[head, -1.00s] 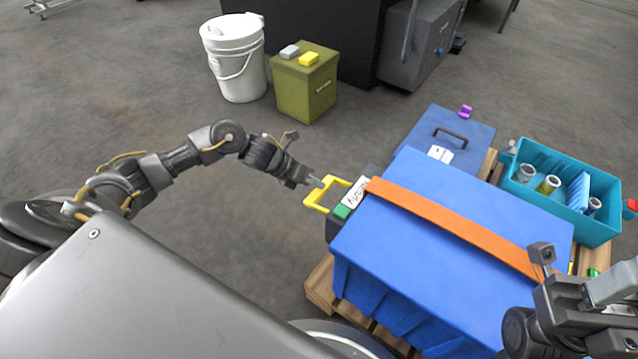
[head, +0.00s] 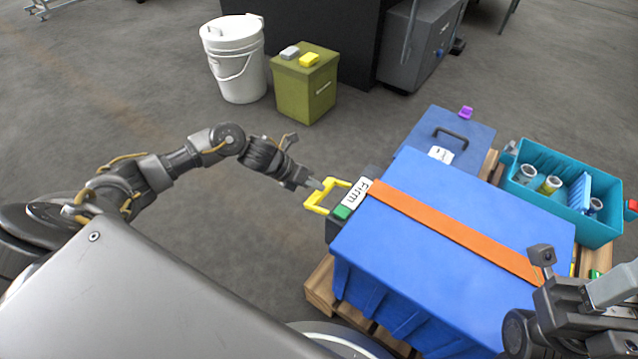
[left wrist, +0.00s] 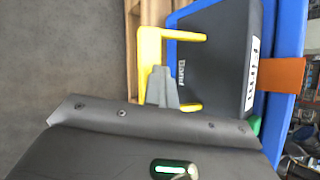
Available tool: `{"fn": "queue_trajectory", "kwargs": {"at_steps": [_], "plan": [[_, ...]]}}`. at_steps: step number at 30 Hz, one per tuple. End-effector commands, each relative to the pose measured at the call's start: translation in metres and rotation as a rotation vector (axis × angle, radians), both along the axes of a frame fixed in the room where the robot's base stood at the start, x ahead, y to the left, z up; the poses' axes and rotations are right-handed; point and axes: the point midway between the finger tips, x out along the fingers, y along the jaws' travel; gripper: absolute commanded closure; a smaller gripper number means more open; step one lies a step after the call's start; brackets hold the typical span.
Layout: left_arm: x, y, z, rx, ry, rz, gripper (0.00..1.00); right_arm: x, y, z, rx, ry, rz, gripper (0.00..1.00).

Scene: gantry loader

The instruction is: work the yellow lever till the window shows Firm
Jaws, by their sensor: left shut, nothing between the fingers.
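The yellow lever (head: 312,203) is a U-shaped handle on the dark ratchet box at the left end of the orange strap (head: 455,234). The white window (head: 356,193) beside it reads Firm. My left gripper (head: 317,184) is shut and empty, with its fingertips at the lever. In the left wrist view the grey fingertips (left wrist: 164,86) are beside the long bar of the yellow lever (left wrist: 149,55), inside its U; I cannot tell if they touch. The window (left wrist: 252,74) shows there edge-on. My right arm shows at the lower right; its fingertips cannot be made out.
The strap crosses a large blue crate (head: 420,275) on a wooden pallet (head: 321,285). A green button (head: 342,212) is next to the window. A teal bin (head: 550,208) stands at the right. A white bucket (head: 236,70) and an olive box (head: 300,92) stand behind; floor between is clear.

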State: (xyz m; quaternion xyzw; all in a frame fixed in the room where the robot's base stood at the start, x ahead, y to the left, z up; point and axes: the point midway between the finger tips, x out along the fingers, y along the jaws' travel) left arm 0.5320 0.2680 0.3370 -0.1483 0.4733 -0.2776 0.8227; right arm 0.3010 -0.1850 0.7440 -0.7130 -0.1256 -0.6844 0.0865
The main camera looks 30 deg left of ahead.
Motion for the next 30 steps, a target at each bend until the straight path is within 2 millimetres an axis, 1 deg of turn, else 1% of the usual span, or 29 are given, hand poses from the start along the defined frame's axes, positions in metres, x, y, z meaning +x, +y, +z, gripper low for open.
{"fn": "queue_trajectory", "kwargs": {"at_steps": [3, 8, 24, 30], "plan": [[-0.001, 0.001, -0.001, 0.003, 0.004, 0.000, 1.00, 0.000, 0.000, 0.001, 0.000, 0.000, 0.000, 0.64], [-0.001, 0.001, 0.005, 0.003, 0.004, 0.000, 1.00, 0.000, 0.000, 0.005, 0.000, 0.000, 0.000, 0.64], [0.000, 0.000, 0.038, 0.002, 0.001, -0.001, 1.00, 0.000, 0.001, 0.030, 0.000, 0.000, 0.000, 0.64], [0.000, 0.000, 0.040, 0.001, 0.002, -0.001, 1.00, 0.000, 0.002, 0.031, 0.000, 0.000, 0.000, 0.64]]}}
